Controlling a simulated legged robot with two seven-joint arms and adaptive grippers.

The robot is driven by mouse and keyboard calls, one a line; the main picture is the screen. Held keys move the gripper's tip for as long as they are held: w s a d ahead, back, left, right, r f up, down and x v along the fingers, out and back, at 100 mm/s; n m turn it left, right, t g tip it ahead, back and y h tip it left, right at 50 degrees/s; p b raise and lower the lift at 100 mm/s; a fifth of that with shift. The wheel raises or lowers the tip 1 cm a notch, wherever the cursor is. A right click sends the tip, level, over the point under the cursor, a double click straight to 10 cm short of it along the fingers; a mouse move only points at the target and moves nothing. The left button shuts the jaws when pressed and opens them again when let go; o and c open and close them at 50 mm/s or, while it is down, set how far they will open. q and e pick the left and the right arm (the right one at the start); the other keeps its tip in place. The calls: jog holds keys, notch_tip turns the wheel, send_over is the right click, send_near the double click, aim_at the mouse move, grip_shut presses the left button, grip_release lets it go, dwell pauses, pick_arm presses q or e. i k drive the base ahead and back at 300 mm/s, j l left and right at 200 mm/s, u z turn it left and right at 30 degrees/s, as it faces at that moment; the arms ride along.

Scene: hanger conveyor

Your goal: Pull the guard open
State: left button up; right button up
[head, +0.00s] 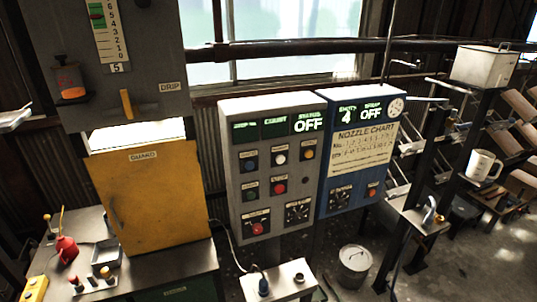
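The guard (153,198) is a broad yellow panel below the grey cabinet marked DRIP, on the left of the head view. A small label reading GUARD (143,156) is near its top edge. The panel stands tilted above a dark bench, and a bright white gap (125,136) shows above its top edge. Neither of my grippers shows in the head view.
A grey control box (268,165) and a blue box (357,150) with a nozzle chart stand right of the guard. A red bottle (67,248) and small knobs (104,272) are on the bench at left. A bucket (353,262) stands on the floor.

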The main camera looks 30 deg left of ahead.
aim_at(152, 195)
jog(key=u, duration=1.85)
